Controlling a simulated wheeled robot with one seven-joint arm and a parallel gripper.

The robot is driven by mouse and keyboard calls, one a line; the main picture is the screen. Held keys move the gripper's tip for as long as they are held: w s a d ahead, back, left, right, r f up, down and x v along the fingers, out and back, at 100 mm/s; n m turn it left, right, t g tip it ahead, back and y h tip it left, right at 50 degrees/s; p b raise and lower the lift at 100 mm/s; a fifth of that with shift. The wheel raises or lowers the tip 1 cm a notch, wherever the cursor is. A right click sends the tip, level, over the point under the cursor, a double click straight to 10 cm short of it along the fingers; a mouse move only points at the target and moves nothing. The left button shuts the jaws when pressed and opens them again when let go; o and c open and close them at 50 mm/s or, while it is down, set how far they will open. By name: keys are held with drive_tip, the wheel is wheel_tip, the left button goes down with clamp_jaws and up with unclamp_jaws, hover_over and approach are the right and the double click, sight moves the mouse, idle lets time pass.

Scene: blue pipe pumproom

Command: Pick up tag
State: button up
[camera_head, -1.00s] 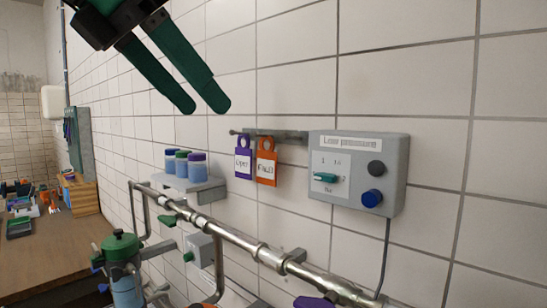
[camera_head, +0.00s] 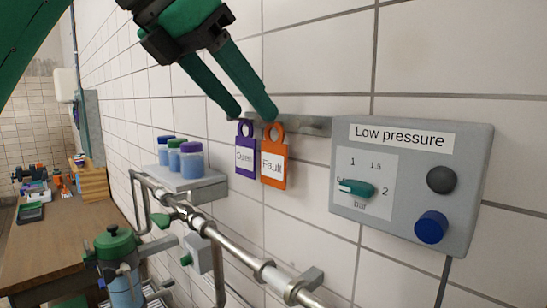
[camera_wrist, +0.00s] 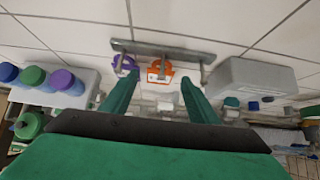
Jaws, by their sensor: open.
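Two tags hang side by side from a metal rail (camera_head: 305,124) on the tiled wall. The purple tag (camera_head: 245,158), its label seeming to read "Open", is on the left. The orange tag (camera_head: 273,167), labelled "Fault", is on the right. My gripper (camera_head: 256,116) is open and empty, its green fingertips near the tops of the tags in the head view. In the wrist view, the orange tag (camera_wrist: 159,73) shows between the fingers, and the purple tag (camera_wrist: 124,64) lies by the left fingertip. I cannot tell whether a finger touches either tag.
A grey "Low pressure" box (camera_head: 408,185) with knobs is right of the rail. A shelf (camera_head: 178,180) with several lidded jars is at left. A metal pipe (camera_head: 225,245) runs below. A wooden table (camera_head: 70,235) stands far left.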

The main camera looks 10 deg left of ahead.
drive_tip(key=shift+d+r+x, duration=0.1)
drive_tip(key=shift+x, duration=1.2)
drive_tip(key=shift+d+r+x, duration=0.1)
drive_tip(key=shift+x, duration=1.25)
drive_tip(key=shift+w, duration=0.2)
clamp_jaws()
drive_tip(key=shift+s+r, duration=0.1)
drive_tip(key=shift+r, duration=0.05)
drive_tip(key=shift+r, duration=0.4)
drive_tip(key=s+a, duration=1)
drive_tip(key=s, duration=0.5)
drive_tip(key=shift+r, duration=0.3)
